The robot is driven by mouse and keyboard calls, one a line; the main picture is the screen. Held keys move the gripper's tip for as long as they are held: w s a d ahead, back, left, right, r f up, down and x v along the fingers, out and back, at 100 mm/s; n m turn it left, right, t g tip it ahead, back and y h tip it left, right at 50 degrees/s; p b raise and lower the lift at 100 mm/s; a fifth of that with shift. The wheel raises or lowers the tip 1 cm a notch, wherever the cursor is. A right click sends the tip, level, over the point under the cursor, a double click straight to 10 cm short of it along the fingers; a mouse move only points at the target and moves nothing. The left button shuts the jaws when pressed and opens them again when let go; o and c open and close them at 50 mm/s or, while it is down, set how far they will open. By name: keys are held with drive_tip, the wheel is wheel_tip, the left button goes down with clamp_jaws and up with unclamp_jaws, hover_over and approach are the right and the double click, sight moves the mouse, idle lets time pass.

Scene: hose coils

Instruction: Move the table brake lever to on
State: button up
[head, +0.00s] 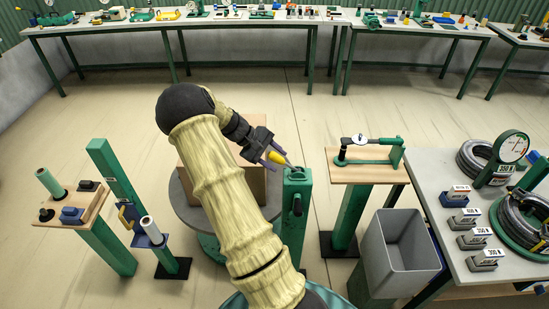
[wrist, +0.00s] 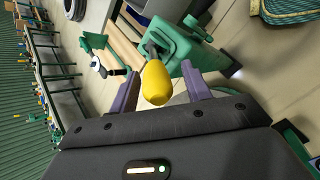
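A lever with a yellow handle (head: 276,157) and a metal shaft slants up and left from the top of a green post (head: 294,215), beside a round grey table (head: 183,205) carrying a brown box (head: 248,125). No on or off marking is readable. My gripper (head: 271,152) is at the handle. In the wrist view, the yellow handle (wrist: 156,84) lies between the two purple fingers (wrist: 160,90), with a gap visible on each side. The gripper is open and holds nothing. The lever's base shows at the green post top (wrist: 170,45). My arm hides part of the round table.
A wooden stand with a green clamp device (head: 370,155) and a grey bin (head: 400,250) stand right of the post. A side table (head: 435,185) holds weights, hoses and a gauge. Stands with rollers (head: 70,210) are at left. Open floor lies behind, before the long benches (head: 150,27).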

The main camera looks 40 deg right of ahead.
drive_tip(key=shift+r, duration=0.15)
drive_tip(key=b+v, duration=0.4)
drive_tip(key=v, duration=1.3)
drive_tip(key=shift+w+a, duration=0.1)
drive_tip(key=shift+a, duration=0.05)
drive_tip(key=s+a+f+t+y, duration=0.3)
drive_tip(key=s+a, duration=0.6)
drive_tip(key=a, duration=0.3)
drive_tip(key=s+a+f+t+y, duration=0.3)
drive_tip(key=s+a+f+t, duration=0.2)
drive_tip(key=s+a, duration=0.5)
drive_tip(key=shift+s+a+t, duration=0.2)
drive_tip(key=shift+a+t, duration=0.1)
drive_tip(key=shift+a, duration=0.6)
